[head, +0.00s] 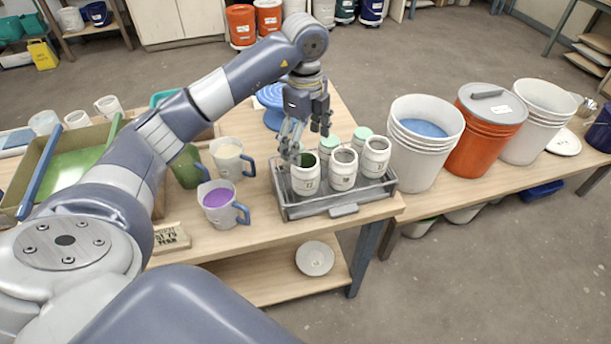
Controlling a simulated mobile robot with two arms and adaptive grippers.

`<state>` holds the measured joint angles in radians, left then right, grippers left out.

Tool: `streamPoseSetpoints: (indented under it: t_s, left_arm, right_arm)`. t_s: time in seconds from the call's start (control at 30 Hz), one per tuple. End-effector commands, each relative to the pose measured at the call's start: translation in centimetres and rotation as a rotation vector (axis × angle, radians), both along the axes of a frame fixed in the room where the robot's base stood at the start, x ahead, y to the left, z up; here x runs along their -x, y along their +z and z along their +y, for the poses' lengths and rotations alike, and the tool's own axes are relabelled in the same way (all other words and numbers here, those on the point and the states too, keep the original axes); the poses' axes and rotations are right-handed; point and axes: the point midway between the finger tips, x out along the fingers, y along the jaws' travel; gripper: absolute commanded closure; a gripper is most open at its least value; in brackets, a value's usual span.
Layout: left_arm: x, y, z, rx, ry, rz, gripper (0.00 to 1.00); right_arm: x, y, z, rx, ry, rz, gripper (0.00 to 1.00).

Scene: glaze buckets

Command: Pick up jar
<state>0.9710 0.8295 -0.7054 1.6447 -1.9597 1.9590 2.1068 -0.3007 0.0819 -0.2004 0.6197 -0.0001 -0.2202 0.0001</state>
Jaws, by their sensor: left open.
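Several small white jars stand upright in a clear-sided tray (328,208) at the right end of the wooden table. The front row holds a left jar (306,181), a middle jar (343,174) and a right jar (375,162), open at the top; the left one is green inside. Behind them are jars with pale green lids, such as the back middle jar (330,143) and the back right jar (361,136). My left gripper (305,143) is open, pointing down over the tray's left rear part, and partly hides the back left jar. Whether it touches a jar I cannot tell. My right gripper is not in view.
A purple-filled pitcher (218,211), a cream-filled pitcher (228,155) and a green pitcher (187,166) stand left of the tray. A blue turntable (271,97) is behind. A white bucket (420,160) and an orange bucket (478,145) stand close on the right.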

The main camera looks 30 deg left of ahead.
Motion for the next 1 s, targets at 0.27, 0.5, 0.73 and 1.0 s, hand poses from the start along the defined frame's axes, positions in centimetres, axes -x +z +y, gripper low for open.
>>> streamPoseSetpoints:
  t_s: [0.27, 0.5, 0.73, 1.0]
  left_arm:
    - [0.1, -3.8, 0.3, -0.01, 0.009, 0.009, 0.17]
    - [0.1, -5.8, 0.3, -0.008, 0.008, 0.008, 0.17]
    - [-0.2, -9.1, 0.3, -0.007, 0.007, 0.009, 0.17]
    - [-0.3, -10.7, 0.3, -0.009, 0.006, 0.005, 0.17]
  right_arm:
    - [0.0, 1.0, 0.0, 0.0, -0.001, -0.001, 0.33]
    - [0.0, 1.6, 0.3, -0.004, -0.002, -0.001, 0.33]
    - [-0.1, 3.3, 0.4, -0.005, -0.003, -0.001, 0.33]
    - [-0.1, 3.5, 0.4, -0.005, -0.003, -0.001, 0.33]
